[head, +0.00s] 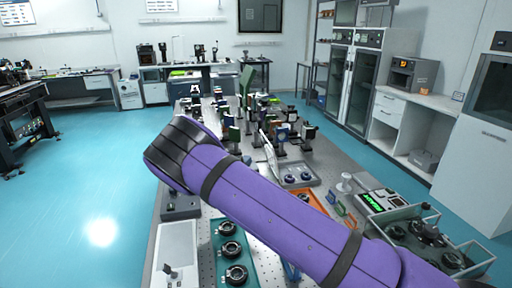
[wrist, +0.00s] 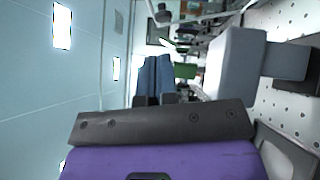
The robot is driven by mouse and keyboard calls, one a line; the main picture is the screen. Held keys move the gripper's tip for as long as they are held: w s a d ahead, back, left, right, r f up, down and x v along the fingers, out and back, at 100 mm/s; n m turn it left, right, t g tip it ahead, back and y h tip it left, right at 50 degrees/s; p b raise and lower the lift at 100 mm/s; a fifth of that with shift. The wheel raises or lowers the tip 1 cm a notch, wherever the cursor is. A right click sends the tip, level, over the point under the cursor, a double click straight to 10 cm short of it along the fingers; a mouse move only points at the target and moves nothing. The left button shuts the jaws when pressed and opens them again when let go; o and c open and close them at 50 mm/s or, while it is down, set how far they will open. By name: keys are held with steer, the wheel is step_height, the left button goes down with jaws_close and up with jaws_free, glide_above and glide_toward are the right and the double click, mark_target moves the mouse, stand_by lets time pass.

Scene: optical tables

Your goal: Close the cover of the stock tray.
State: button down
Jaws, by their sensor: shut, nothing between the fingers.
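In the head view a shallow grey tray (head: 298,181) with two dark round parts stands mid-table, right of my arm. A thin pale panel (head: 270,157) stands steeply upright along its left side, like a raised cover; I take these for the stock tray and its cover. My purple arm crosses in front of the table and hides part of it. My gripper (wrist: 154,62) shows in the wrist view as two blue-grey fingers side by side, shut and empty. It is not visible in the head view. I cannot tell its exact distance from the cover.
Optics on posts (head: 283,134) crowd the table behind the tray. A clear-walled box (head: 487,262) with dark mounts is at right front, a teal tray (head: 217,262) at left front. A grey block (wrist: 240,62) is close on the wrist view's right. Floor at left is free.

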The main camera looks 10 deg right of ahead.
steer(key=x, duration=0.9)
steer(key=shift+w+t, duration=0.3)
steer(key=shift+w, duration=0.3)
